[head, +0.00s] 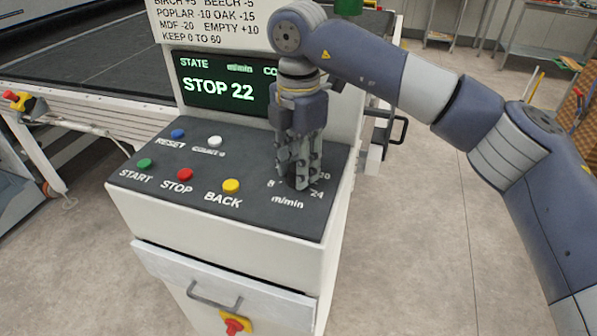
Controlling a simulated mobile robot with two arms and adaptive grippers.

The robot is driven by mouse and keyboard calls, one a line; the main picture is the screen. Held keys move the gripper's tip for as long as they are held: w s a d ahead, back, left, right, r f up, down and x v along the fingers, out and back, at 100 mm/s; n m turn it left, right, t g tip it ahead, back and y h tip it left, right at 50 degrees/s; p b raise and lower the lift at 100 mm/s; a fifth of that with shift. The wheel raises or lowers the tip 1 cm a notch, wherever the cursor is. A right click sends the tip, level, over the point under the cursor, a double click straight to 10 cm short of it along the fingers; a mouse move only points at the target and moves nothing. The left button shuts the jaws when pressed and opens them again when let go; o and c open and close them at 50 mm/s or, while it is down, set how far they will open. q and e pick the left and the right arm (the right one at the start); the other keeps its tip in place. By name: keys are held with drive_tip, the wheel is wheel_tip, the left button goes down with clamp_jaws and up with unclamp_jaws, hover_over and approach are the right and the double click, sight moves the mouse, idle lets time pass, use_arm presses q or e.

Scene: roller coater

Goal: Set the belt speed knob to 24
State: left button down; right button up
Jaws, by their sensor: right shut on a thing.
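The control panel (255,200) has a dark sloped face on a white cabinet. My right gripper (298,180) points down at the right part of the panel, shut on the belt speed knob, which its fingers hide. Parts of the dial scale show around the fingers, with "24" at the lower right and "m/min" below. The knob's pointer cannot be seen. The display (222,82) above reads "STOP 22" in green, with its right part hidden by my right arm. My left gripper is not in view.
Buttons sit left of the gripper: blue RESET (178,134), white COUNT 0 (214,141), green START (144,163), red STOP (184,174) and yellow BACK (231,186). A printed sign (205,22) is above the display. A drawer handle (214,297) and red-yellow switch (235,324) are below.

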drive_tip(key=m+b, duration=0.2)
drive_tip(key=m, duration=0.1)
drive_tip(key=shift+f, duration=0.1)
drive_tip(key=shift+m+b, duration=0.6)
drive_tip(key=shift+m, duration=0.7)
drive_tip(key=o, duration=1.1)
drive_tip(key=shift+r, duration=0.4)
wheel_tip(320, 180, up, 12)
drive_tip(key=shift+f, duration=0.25)
